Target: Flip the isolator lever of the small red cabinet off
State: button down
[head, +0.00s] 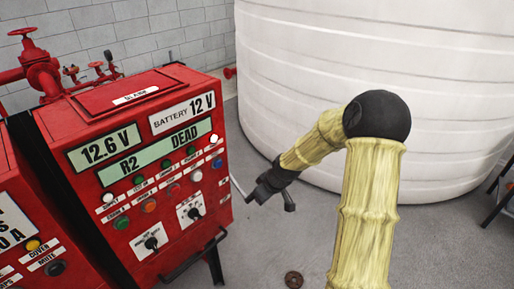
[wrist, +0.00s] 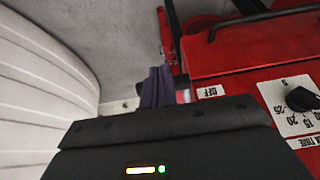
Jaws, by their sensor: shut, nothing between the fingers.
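The small red cabinet (head: 150,165) stands left of centre in the head view, its sloped front carrying displays, buttons and two black knobs. A pale rod (head: 238,188), which looks like the isolator lever, sticks out from its right side. My gripper (head: 251,197) is at the rod's outer end, right of the cabinet. In the wrist view my shut, empty fingers (wrist: 155,88) are beside the red cabinet face (wrist: 235,65), left of an OFF label (wrist: 210,92). A pale bar (wrist: 120,107) shows partly behind the fingers. I cannot tell whether they touch it.
A large white ribbed tank (head: 370,60) stands behind my arm. Another red cabinet (head: 25,230) is at the left edge, with red valve piping (head: 42,72) behind. A black handrail (head: 195,258) crosses the cabinet's lower front. Grey floor (head: 260,250) is open to the right.

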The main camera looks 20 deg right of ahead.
jog(key=s+d+r+p, duration=0.2)
jog(key=s+d+r, duration=0.3)
jog(key=s, duration=0.5)
jog(key=shift+d, duration=0.75)
jog(key=shift+r, duration=0.1)
jog(key=s+a+r+m+g+h, duration=0.1)
jog(key=s+a+r+m, duration=0.2)
jog(key=s+a, duration=0.1)
jog(key=s+a+r+m+h, duration=0.1)
jog(key=s+a+r+m, duration=0.2)
jog(key=s, duration=0.4)
jog(key=shift+s+a+m+g+h, duration=0.2)
jog(key=shift+a+m+g+h, duration=0.2)
jog(key=shift+a, duration=0.3)
